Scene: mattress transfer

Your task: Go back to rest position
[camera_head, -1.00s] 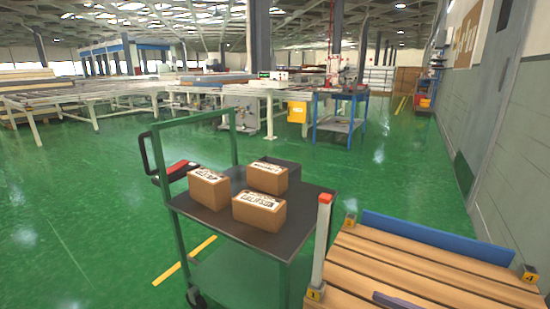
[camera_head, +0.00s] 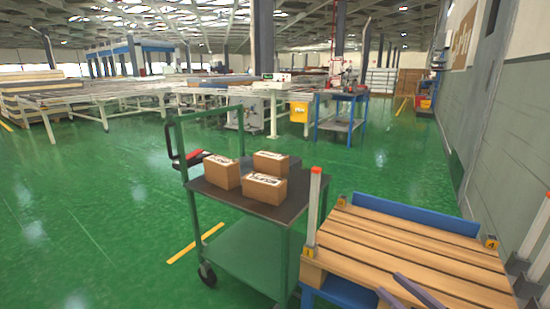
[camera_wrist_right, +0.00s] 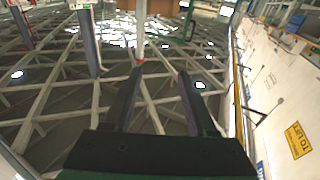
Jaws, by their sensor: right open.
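My right gripper (camera_head: 389,283) shows at the bottom of the head view, in front of the slatted wooden platform. Its two dark fingers are apart with nothing between them. In the right wrist view, the same gripper (camera_wrist_right: 160,75) is open and empty, with roof trusses behind its fingers. My left gripper is in neither view.
A green cart (camera_head: 250,250) with a dark top stands ahead, carrying three cardboard boxes (camera_head: 264,188). Close on its right is the slatted wooden platform (camera_head: 410,240) on a blue frame with upright posts. A grey wall (camera_head: 500,130) runs along the right. Green floor (camera_head: 90,220) is clear at left.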

